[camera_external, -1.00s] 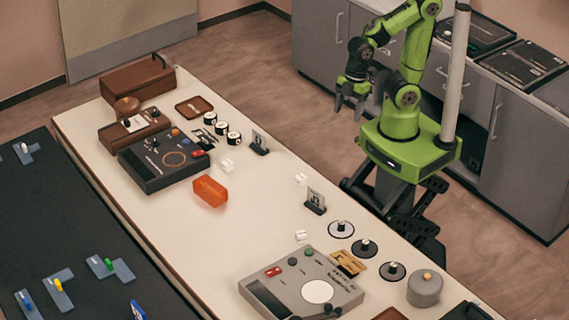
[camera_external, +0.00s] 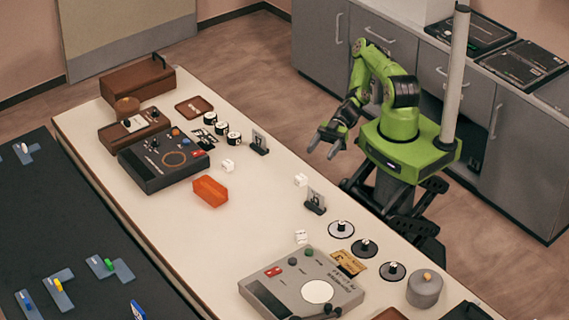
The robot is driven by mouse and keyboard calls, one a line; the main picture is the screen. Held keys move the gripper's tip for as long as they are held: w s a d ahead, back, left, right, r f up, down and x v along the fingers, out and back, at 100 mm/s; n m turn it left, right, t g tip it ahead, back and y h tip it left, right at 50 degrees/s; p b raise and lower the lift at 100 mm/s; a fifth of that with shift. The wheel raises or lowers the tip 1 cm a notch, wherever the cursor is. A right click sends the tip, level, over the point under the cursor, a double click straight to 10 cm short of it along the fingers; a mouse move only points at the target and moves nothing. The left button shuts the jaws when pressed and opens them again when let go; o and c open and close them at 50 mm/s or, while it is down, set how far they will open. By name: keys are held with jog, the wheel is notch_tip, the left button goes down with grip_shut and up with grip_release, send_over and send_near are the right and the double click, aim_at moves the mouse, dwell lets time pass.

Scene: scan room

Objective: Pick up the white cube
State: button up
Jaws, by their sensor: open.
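Several small white objects are on the cream table. One white cube (camera_external: 300,180) is near the right edge of the table, just behind a dark card stand. Another white cube (camera_external: 228,165) is farther left, behind the orange block. A third white, block-like piece (camera_external: 301,236) is beside the grey console. My gripper (camera_external: 321,153) is open and empty, with its fingers apart. In the picture it is above and slightly right of the nearest cube, by the table's right edge. Its exact height cannot be told.
The table (camera_external: 240,230) is bare in the middle. A card stand (camera_external: 315,202) is close to the nearest cube. An orange block (camera_external: 210,191), a dark console (camera_external: 165,158), a grey console (camera_external: 300,285) and round black-and-white discs (camera_external: 340,229) are also on it. Grey cabinets (camera_external: 530,150) stand behind me.

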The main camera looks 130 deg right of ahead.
jog(key=b, duration=0.5)
send_near(298, 182)
jog(key=x, duration=0.4)
jog(key=shift+w+a, duration=0.3)
jog(key=shift+w, duration=0.15)
jog(key=b+x, duration=0.4)
jog(key=b, duration=0.1)
jog(key=shift+f, duration=0.1)
jog(key=shift+w+a+b, duration=0.1)
jog(key=shift+w+b, duration=0.3)
jog(key=shift+b, duration=0.05)
jog(key=shift+w+a+r, duration=0.1)
jog(key=shift+w+r, duration=0.05)
jog(key=shift+r, duration=0.2)
jog(key=shift+c, duration=0.3)
jog(key=c, duration=0.9)
